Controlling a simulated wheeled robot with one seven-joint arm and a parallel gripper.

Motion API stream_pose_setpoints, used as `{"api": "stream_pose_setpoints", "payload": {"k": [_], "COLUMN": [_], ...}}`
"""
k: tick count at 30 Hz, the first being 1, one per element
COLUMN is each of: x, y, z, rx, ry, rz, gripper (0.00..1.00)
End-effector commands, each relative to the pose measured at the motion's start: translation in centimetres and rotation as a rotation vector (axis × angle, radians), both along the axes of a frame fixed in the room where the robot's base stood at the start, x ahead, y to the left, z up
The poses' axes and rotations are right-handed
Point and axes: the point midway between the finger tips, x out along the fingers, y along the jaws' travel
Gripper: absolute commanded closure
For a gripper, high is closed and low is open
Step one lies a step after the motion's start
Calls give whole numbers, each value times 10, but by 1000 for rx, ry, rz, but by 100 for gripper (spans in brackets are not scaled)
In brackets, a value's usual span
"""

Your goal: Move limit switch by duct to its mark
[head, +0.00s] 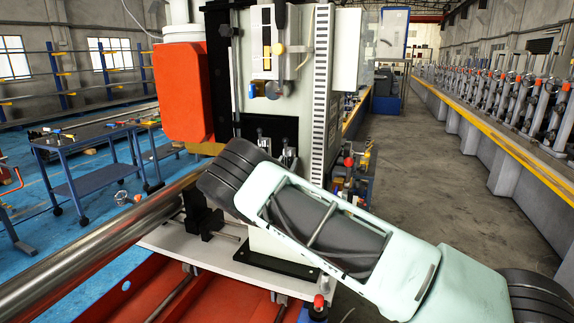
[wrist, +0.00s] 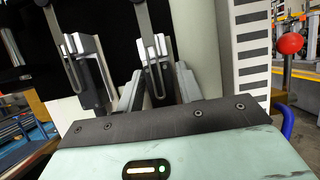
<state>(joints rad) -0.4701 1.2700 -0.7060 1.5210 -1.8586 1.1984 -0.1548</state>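Two grey limit switches with slotted levers stand side by side on a black panel in the wrist view. The left switch (wrist: 92,72) is clear of my fingers. The right switch (wrist: 152,52), nearer the slotted duct (wrist: 251,48), has its lever end in the gap between my fingers. My gripper (wrist: 158,88) is open, one grey finger on each side of that lever; I cannot tell whether either touches. In the head view the right switch (head: 289,149) and the duct (head: 320,90) show beyond my arm, which hides my fingers. I cannot make out a mark.
A red ball knob (wrist: 290,43) stands to the right in the wrist view. An orange machine housing (head: 181,92) is at the left in the head view, above a long steel tube (head: 90,250). The aisle floor (head: 430,170) at right is clear.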

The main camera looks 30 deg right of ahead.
Motion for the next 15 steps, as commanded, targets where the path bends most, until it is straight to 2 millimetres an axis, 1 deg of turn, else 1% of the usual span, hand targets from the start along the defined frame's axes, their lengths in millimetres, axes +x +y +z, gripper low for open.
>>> {"api": "stream_pose_setpoints", "payload": {"k": [1,2,3,4,7,12,15], "x": [0,0,0,0,0,0,0], "y": [0,0,0,0,0,1,1], "z": [0,0,0,0,3,25,29], "rx": [0,0,0,0,-1,-2,-2], "ry": [0,0,0,0,-1,-2,-3], "rz": [0,0,0,0,0,1,0], "gripper": [79,87,98,100,100,100,100]}}
